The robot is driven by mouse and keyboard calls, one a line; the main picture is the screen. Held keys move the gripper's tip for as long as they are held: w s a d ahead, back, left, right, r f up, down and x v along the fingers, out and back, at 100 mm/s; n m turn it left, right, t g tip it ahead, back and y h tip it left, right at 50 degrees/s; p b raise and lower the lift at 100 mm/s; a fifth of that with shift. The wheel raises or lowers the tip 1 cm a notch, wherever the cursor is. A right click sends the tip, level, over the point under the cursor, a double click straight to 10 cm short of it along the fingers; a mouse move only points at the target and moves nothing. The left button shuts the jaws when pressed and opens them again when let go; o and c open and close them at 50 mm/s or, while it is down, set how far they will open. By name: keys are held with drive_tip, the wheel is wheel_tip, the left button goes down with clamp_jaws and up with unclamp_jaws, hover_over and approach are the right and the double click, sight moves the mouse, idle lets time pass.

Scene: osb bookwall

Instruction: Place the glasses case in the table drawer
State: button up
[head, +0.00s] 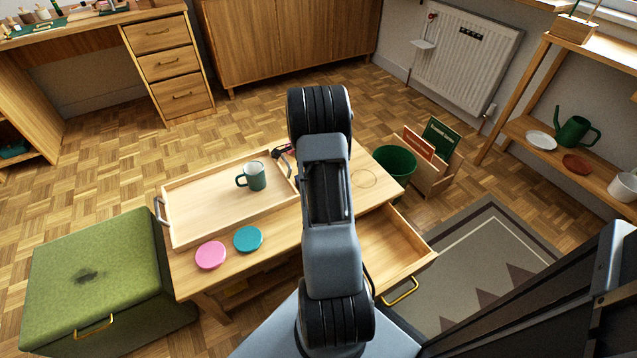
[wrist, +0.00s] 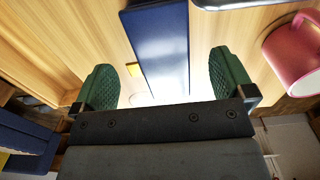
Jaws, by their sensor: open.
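My gripper shows in the wrist view (wrist: 165,85), its two green fingers apart. A long dark blue object (wrist: 160,45) with a smooth flat face lies between the fingers, with gaps on both sides; it looks like the glasses case, but I cannot be sure. In the head view my arm hides the gripper and this object. The low wooden table (head: 285,228) stands in front of me. Its drawer (head: 397,243) is pulled open at the right, with a brass handle, and the visible part is empty.
A wooden tray (head: 183,212) holds a green and white mug (head: 253,177). Pink (head: 211,255) and teal (head: 248,239) discs lie in front. A pink mug (wrist: 294,52) is close right of my gripper. A green ottoman (head: 95,270) and green bin (head: 397,165) flank the table.

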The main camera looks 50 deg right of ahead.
drive_tip(key=shift+f+b, duration=1.65)
drive_tip(key=shift+f, duration=2.1)
drive_tip(key=shift+r, duration=0.15)
drive_tip(key=c, duration=1.2)
